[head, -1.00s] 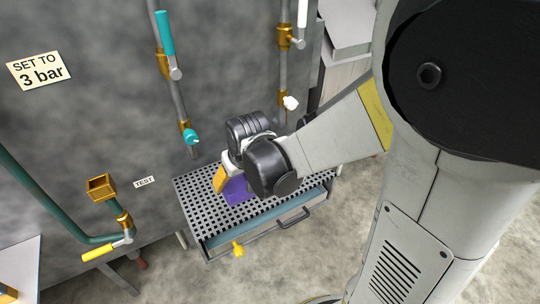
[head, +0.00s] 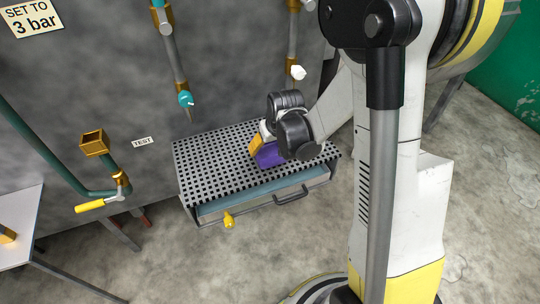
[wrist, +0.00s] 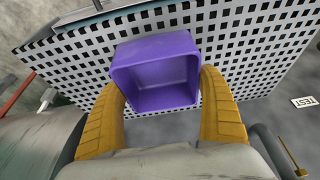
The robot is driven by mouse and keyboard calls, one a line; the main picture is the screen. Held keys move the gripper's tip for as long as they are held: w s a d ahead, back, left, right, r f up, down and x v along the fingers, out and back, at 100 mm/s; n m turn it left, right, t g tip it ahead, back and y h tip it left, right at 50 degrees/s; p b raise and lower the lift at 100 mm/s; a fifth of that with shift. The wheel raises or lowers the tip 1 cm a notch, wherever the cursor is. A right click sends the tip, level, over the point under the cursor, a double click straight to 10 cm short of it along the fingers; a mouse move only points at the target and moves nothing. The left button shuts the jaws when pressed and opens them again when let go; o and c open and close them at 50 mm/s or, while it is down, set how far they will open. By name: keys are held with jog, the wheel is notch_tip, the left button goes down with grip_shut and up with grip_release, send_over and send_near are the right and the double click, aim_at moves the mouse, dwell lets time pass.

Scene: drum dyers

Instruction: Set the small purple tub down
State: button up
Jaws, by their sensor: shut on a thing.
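The small purple tub (head: 269,156) is at the perforated grate, partly hidden by my gripper in the head view. In the wrist view the tub (wrist: 158,72) shows its open top and empty inside. My gripper (head: 256,145) is shut on it. In the wrist view the yellow fingers of my gripper (wrist: 160,90) lie on either side of the tub. The perforated grate (head: 210,160) shows behind the tub in the wrist view (wrist: 245,50). I cannot tell whether the tub touches the grate.
A drawer handle (head: 292,194) and a yellow tap (head: 229,220) stick out at the front of the grate. A teal-knobbed valve (head: 185,98) and a white-knobbed one (head: 297,72) hang above. The left part of the grate is bare. A yellow-handled valve (head: 100,204) is at left.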

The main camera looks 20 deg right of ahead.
aim_at(270, 154)
jog(key=shift+f+b, duration=0.75)
jog(key=shift+f, duration=1)
jog(key=shift+f, duration=0.2)
jog(key=o, duration=1.1)
jog(key=shift+r, duration=0.1)
jog(key=shift+r, duration=0.1)
jog(key=p+v, duration=0.5)
jog(key=v, duration=0.7)
jog(key=shift+r, duration=0.2)
jog(key=s+a+r+t, duration=0.2)
jog(key=s+a+r, duration=0.2)
jog(key=s+r, duration=1)
jog(key=shift+s+a+t, duration=0.2)
jog(key=shift+s+t, duration=0.2)
jog(key=shift+s, duration=0.3)
